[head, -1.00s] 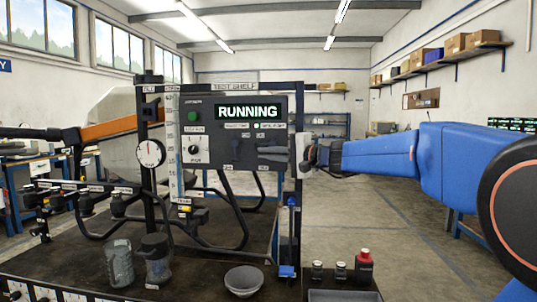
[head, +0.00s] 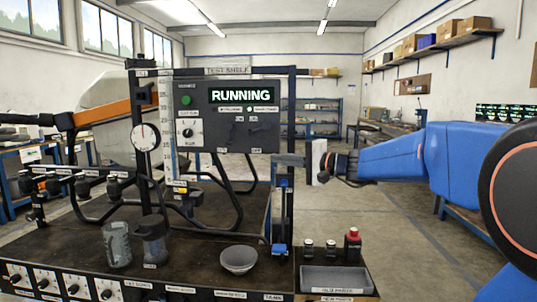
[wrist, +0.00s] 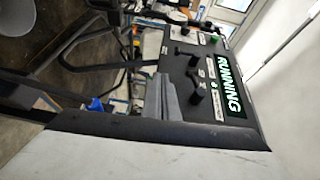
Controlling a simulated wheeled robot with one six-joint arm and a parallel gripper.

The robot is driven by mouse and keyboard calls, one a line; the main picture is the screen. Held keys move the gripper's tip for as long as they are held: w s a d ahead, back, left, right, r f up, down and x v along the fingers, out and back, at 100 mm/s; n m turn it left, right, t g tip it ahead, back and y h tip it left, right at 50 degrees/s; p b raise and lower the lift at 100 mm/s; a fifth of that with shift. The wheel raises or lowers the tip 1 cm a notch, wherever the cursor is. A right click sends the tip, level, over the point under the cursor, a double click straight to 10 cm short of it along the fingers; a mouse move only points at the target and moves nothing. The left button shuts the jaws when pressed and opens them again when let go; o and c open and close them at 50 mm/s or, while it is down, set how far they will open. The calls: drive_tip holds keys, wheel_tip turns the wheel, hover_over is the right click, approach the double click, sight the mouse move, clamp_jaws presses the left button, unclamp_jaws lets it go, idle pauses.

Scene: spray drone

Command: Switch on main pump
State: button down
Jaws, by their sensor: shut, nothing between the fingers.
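The dark control panel (head: 228,115) stands upright on its frame, with a lit green display (head: 242,95) reading RUNNING. Below the display are two black lever switches, a left one (head: 234,133) and a right one (head: 258,131). Both also show in the wrist view, where the display (wrist: 230,86) is on its side. Their small labels are too blurred to read. The right indicator under the display glows green. My gripper (head: 286,160) is shut and empty, at the panel's lower right edge. In the wrist view its grey fingers (wrist: 163,98) are beside the levers, seemingly apart from them.
A green button (head: 186,100) and a rotary knob (head: 188,132) are on the panel's left. A round gauge (head: 145,136) is mounted further left. A grey bowl (head: 238,260), two jars and a red-capped bottle (head: 352,248) stand on the bench below. The floor to the right is open.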

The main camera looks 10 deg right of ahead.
drive_tip(key=shift+s+d+f, duration=0.35)
drive_tip(key=shift+s+d, duration=0.4)
